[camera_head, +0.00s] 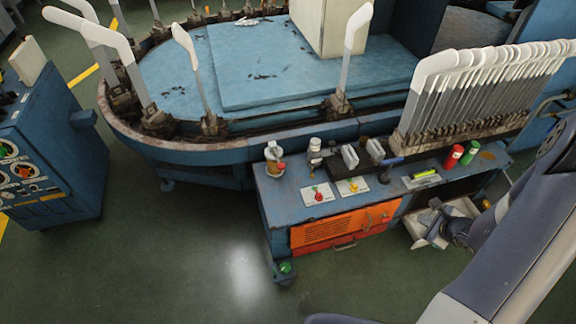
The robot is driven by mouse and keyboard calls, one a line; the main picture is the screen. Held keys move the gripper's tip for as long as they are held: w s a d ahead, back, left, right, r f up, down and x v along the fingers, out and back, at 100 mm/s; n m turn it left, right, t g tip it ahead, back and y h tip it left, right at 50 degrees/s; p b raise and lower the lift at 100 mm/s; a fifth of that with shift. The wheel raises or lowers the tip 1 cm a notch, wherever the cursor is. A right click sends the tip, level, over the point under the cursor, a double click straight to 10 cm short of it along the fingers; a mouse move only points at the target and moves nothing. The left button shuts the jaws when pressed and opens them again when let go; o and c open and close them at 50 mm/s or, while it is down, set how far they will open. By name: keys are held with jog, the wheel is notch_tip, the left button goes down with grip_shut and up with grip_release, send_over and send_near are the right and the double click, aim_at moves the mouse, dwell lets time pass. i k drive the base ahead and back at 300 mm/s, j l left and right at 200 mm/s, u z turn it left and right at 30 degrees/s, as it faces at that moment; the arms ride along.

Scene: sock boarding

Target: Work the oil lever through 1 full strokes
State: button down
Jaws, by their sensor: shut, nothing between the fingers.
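The oil lever is not clearly marked. A small blue-handled lever (391,162) on a dark base stands on the blue bench, right of the grey blocks, and may be it. Two small switches with a red knob (319,196) and a yellow knob (353,187) sit on white plates at the bench's front. The fingertips are small in this view.
The blue bench (284,199) has an orange front panel (335,231). Bottles, a red can (453,156) and a green can (469,154) stand on it. White sock boards line the rail behind. Floor at the left front is clear.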

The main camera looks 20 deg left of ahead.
aim_at(280, 166)
jog(key=j, duration=0.6)
jog(key=k+j+z, duration=0.15)
jog(key=j, duration=1.05)
jog(key=i+j, duration=0.2)
jog(key=j, duration=0.15)
jog(key=i+j+z, duration=0.15)
jog(key=j, duration=0.2)
jog(key=i+j, duration=0.2)
jog(key=j, duration=0.15)
jog(key=i+j+z, duration=0.1)
jog(key=j, duration=0.25)
jog(key=i, duration=0.05)
